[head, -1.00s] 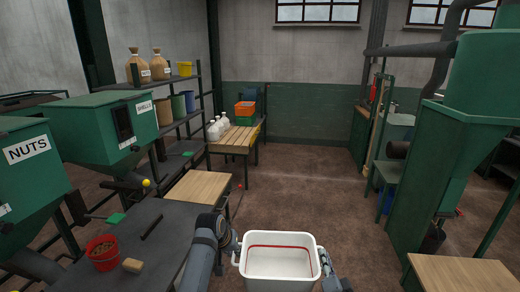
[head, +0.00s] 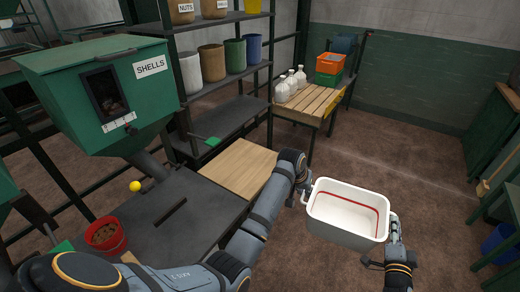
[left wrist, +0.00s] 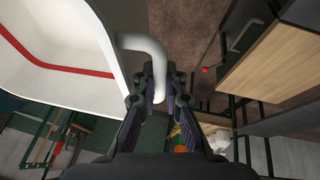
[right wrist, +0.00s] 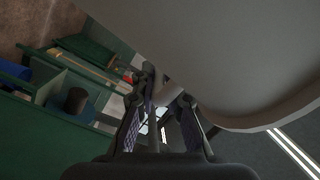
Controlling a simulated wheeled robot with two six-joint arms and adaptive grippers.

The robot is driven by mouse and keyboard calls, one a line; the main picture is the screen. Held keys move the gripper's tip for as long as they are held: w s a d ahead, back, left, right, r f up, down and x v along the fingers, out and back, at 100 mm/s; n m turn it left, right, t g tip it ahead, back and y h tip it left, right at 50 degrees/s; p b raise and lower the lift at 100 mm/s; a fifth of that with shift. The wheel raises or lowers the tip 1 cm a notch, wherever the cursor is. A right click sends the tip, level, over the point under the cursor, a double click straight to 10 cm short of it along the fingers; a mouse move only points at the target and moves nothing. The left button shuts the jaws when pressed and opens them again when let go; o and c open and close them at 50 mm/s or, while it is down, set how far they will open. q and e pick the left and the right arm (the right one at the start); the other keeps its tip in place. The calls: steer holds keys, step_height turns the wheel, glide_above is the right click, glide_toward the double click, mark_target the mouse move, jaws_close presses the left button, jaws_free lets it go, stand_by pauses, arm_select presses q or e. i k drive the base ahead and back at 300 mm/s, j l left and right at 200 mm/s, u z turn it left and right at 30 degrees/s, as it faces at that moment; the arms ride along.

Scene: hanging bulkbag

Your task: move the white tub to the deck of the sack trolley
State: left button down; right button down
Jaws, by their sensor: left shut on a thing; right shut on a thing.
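The white tub (head: 335,232) is held up in front of me, with its open top facing up. It looks empty, with a red line around its inner wall. My left gripper (head: 304,190) is shut on the handle at its left end. In the left wrist view the white handle (left wrist: 146,45) passes between the fingers. My right gripper (head: 392,224) is shut on the tub's right end. In the right wrist view the tub's wall (right wrist: 215,50) fills the upper right. I cannot make out the sack trolley in any view.
A dark bench (head: 185,225) with a red bucket (head: 105,236) and a wooden board (head: 240,168) is at left. A slatted table (head: 310,103) with white jugs and crates stands behind. A green frame (head: 500,150) is at right. Floor behind the tub is clear.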

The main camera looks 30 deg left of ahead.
mark_target(244, 164)
steer(key=i, duration=1.9)
steer(key=i+u, duration=0.1)
steer(key=i, duration=0.45)
steer(key=i+l+u, duration=0.1)
steer(key=i, duration=0.4)
steer(key=u, duration=2.55)
